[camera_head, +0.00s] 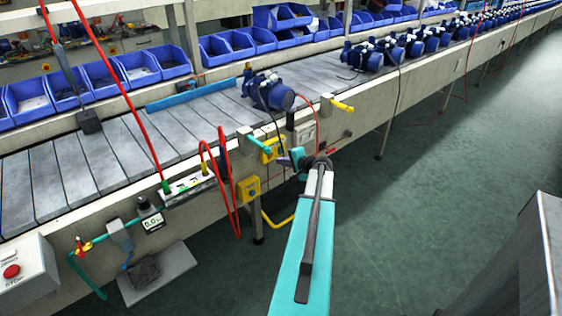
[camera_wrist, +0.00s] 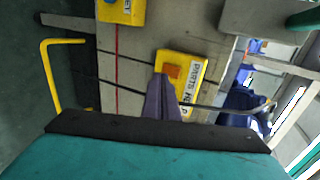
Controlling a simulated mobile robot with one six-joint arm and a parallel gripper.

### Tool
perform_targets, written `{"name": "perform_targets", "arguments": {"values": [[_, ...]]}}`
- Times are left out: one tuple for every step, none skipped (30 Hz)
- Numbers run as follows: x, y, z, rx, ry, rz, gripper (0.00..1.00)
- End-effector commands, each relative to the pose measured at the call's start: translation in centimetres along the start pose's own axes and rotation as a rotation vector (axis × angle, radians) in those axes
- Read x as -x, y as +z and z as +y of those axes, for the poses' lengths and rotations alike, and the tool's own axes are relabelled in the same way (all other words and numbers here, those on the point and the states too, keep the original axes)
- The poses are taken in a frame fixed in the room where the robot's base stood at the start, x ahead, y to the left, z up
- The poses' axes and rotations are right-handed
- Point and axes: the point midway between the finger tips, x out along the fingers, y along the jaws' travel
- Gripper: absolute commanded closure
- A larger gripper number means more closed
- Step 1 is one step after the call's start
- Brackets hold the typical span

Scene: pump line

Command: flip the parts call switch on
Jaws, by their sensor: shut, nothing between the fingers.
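The parts call switch is a yellow box (camera_wrist: 190,75) in the wrist view, with a white label starting "PARTS" and an orange-red switch piece (camera_wrist: 173,71). In the head view the yellow box (camera_head: 272,148) sits on the conveyor's front side, partly behind my arm's end. My gripper (camera_wrist: 163,78) shows its purple fingers shut and empty, tips right at the switch piece and covering part of the box. I cannot tell whether they touch it, or which way the switch is set. In the head view my gripper (camera_head: 285,161) is small beside the box.
A second yellow box (camera_head: 248,190) hangs lower left; its label ends in "ET" in the wrist view (camera_wrist: 120,10). A bent yellow bar (camera_head: 276,220) is below. Red hoses (camera_head: 228,180) hang to the left. A blue pump (camera_head: 268,92) stands on the conveyor above. The floor at right is clear.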

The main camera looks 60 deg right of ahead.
Motion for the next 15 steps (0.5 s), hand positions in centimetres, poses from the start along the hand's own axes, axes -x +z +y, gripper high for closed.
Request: {"name": "perform_targets", "arguments": {"values": [[0.5,0.4,0.5,0.001,0.000,-0.002,1.00],[1.0,0.4,0.5,0.001,0.000,-0.002,1.00],[1.5,0.4,0.6,0.001,0.000,-0.002,1.00],[1.9,0.4,0.7,0.001,0.000,-0.002,1.00],[2.3,0.5,0.8,0.002,0.000,-0.002,1.00],[2.8,0.5,0.9,0.002,0.000,-0.002,1.00],[3.2,0.5,1.0,0.002,0.000,-0.002,1.00],[3.6,0.5,1.1,0.002,0.000,-0.003,1.00],[4.2,0.5,1.2,0.003,0.000,-0.003,1.00],[4.5,0.5,1.4,0.003,0.000,-0.003,1.00],[5.0,0.5,1.5,0.003,0.000,-0.002,1.00],[5.5,0.5,1.6,0.002,0.000,-0.002,1.00],[6.0,0.5,1.7,0.002,0.000,-0.003,1.00],[6.3,0.5,1.9,0.003,0.000,-0.003,1.00],[6.9,0.5,2.0,0.003,0.000,-0.003,1.00]]}}
